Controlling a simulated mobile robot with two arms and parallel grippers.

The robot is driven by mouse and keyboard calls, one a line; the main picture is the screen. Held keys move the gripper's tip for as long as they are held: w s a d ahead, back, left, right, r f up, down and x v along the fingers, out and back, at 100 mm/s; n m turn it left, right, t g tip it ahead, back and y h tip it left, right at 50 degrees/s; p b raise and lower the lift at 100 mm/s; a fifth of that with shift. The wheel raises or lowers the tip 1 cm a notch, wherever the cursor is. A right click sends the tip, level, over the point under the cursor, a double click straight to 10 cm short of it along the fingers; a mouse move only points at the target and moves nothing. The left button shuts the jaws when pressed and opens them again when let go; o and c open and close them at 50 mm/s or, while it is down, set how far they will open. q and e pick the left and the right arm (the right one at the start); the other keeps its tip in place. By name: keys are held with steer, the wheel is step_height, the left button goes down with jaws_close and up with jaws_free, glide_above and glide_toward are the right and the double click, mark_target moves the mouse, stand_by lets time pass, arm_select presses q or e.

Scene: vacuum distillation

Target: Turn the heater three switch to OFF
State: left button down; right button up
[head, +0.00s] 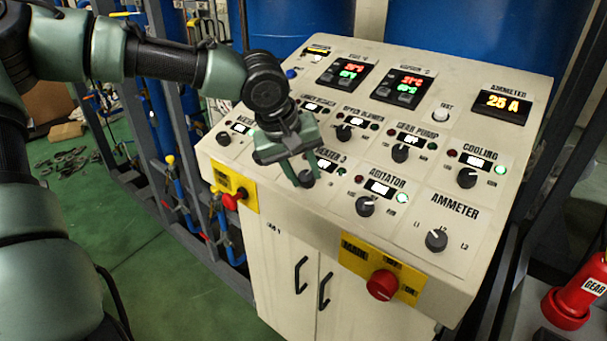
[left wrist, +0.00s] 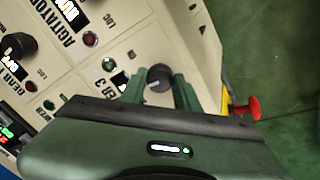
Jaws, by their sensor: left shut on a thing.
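The heater three switch (head: 306,179) is a dark round knob on the sloped cream control panel, below its partly hidden "HEATER 3" label. In the left wrist view the knob (left wrist: 159,75) sits between the fingers, with a pale pointer mark on it. My left gripper (head: 304,174) reaches down from the upper left and is shut on this knob. In the left wrist view its green fingers (left wrist: 161,90) stand on both sides of the knob. The position words around the knob are mostly hidden. My right gripper is in neither view.
The agitator knob (head: 365,206) is just right of the gripper. The gear pump knob (head: 400,152) and cooling knob (head: 467,177) are farther right. A red knob on a yellow plate (head: 383,284) is on the front face. Another red knob (head: 231,201) is at the left.

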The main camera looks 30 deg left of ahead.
arm_select(q)
steer(key=shift+n, duration=0.6)
steer(key=shift+w+r, duration=0.1)
steer(key=c, duration=1)
jaws_free()
steer(key=shift+c, duration=0.2)
steer(key=b+v, duration=0.1)
steer(key=v, duration=0.6)
steer(key=shift+r, duration=0.3)
steer(key=shift+s, duration=0.3)
